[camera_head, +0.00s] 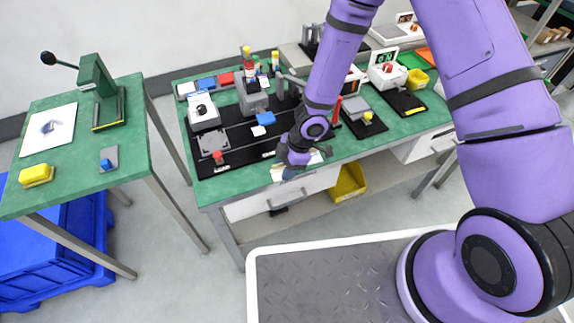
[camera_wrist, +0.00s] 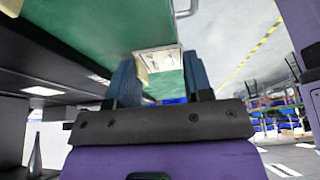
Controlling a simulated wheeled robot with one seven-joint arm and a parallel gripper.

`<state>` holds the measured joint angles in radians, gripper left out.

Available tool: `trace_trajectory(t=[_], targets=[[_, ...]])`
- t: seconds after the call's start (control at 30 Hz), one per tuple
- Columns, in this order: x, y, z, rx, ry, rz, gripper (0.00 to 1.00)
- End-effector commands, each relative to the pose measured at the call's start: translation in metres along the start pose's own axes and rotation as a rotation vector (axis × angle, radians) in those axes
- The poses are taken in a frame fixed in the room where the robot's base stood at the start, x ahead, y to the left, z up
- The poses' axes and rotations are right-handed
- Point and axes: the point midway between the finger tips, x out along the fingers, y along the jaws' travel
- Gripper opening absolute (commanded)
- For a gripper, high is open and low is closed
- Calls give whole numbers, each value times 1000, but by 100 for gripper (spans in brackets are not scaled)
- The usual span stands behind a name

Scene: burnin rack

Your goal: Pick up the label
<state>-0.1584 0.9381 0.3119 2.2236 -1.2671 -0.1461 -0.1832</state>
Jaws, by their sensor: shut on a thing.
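My gripper (camera_head: 290,173) is at the front edge of the left part of the long green bench. In the wrist view, its two blue fingers (camera_wrist: 160,82) stand on either side of a pale flat piece with dark marks, which I take for the label (camera_wrist: 158,60). The gripper is shut on it. In the head view, pale parts of the label (camera_head: 279,174) show beside the fingers, and my wrist hides the rest. The marks are too small to read.
The long green bench (camera_head: 228,186) carries black fixtures, a red-knobbed plate (camera_head: 212,146) and small devices behind my gripper. A yellow bin (camera_head: 348,183) sits below. A side table (camera_head: 130,150) with a green press (camera_head: 103,92) stands at left, with open floor between.

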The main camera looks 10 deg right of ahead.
Motion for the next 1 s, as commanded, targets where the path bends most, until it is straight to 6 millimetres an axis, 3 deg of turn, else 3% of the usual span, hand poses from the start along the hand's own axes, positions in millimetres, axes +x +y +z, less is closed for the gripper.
trace_trajectory(t=[0.27, 0.3, 0.43, 1.0], targets=[[1, 0, -1, -1, 0, 0, 25], [1, 0, -1, -1, 0, 0, 49], [0, 0, -1, -1, 0, 0, 76], [-11, 0, -1, 3, 3, -3, 76]])
